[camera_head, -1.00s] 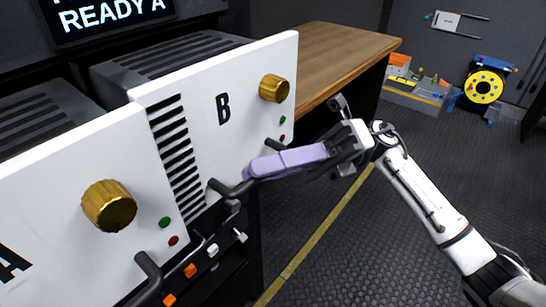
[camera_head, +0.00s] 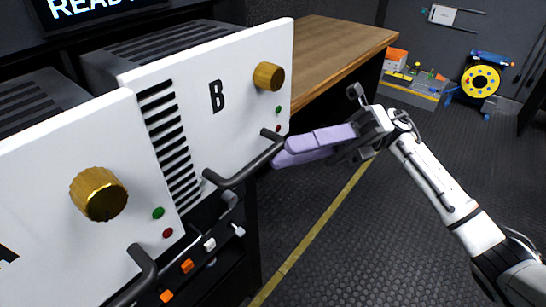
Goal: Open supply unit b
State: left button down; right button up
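Supply unit B (camera_head: 240,75) has a white front panel with a black letter B, a gold knob (camera_head: 268,76), side vents and a dark bar handle (camera_head: 247,165) along its lower edge. Its panel stands in line beside unit A's, with no clear gap showing that it is pulled out. My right gripper (camera_head: 280,157), with lilac fingers, is just right of the handle's right end, apart from it and holding nothing that I can see. The fingers overlap in this view, so their gap is hidden. My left gripper is not in view.
Unit A (camera_head: 60,160), with its own gold knob and handle (camera_head: 143,270), stands at the left. Small orange and white connectors (camera_head: 187,265) sit below. A wooden counter (camera_head: 335,50) lies behind B. A yellow-centred reel (camera_head: 481,82) stands at the back right. The floor between is clear.

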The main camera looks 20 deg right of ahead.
jog(key=v, duration=0.5)
jog(key=shift+b, duration=0.35)
